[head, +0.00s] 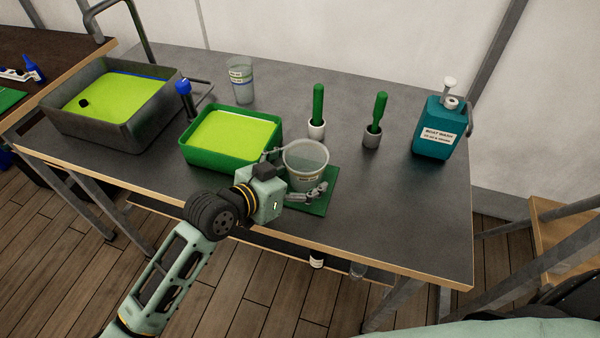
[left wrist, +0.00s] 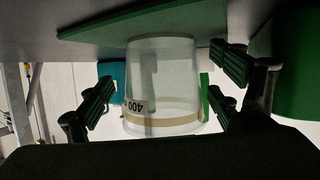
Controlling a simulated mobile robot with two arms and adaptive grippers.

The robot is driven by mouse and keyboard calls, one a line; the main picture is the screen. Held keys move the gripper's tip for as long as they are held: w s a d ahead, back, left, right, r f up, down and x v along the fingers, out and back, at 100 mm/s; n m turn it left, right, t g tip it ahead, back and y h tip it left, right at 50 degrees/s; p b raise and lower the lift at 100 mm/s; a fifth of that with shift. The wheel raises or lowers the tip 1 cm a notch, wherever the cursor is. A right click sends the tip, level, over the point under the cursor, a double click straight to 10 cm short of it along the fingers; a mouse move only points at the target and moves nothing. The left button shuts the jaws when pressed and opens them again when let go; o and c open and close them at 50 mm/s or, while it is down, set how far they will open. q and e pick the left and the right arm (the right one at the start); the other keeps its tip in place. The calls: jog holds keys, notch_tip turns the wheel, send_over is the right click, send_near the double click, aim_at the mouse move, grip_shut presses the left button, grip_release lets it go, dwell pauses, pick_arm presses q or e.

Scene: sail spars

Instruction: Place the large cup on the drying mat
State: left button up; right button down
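The large cup (head: 306,162) is clear plastic with a tan band and a "400" label, which shows in the left wrist view (left wrist: 160,88). It stands upright on the green drying mat (head: 326,202), near the table's front edge. The mat also shows in the left wrist view (left wrist: 90,28), which is upside down. My left gripper (head: 300,174) is at the cup, with its fingers on either side. In the left wrist view the fingers (left wrist: 163,90) are spread, with a small gap visible beside the cup. My right gripper is out of view.
A green basin (head: 184,158) of yellow-green liquid is just left of the cup. Further left is a grey basin (head: 165,105). A second clear cup (head: 240,82), two green-handled brushes (head: 318,105) (head: 379,110) in holders and a teal bottle (head: 439,130) stand behind. The table's right front is clear.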

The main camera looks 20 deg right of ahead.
pick_arm(q)
jog(key=shift+r, duration=0.25)
jog(key=shift+s+a, duration=0.15)
jog(key=shift+a, duration=0.15)
jog(key=b+v, duration=0.1)
jog(key=v, duration=1)
jog(key=shift+a, duration=0.2)
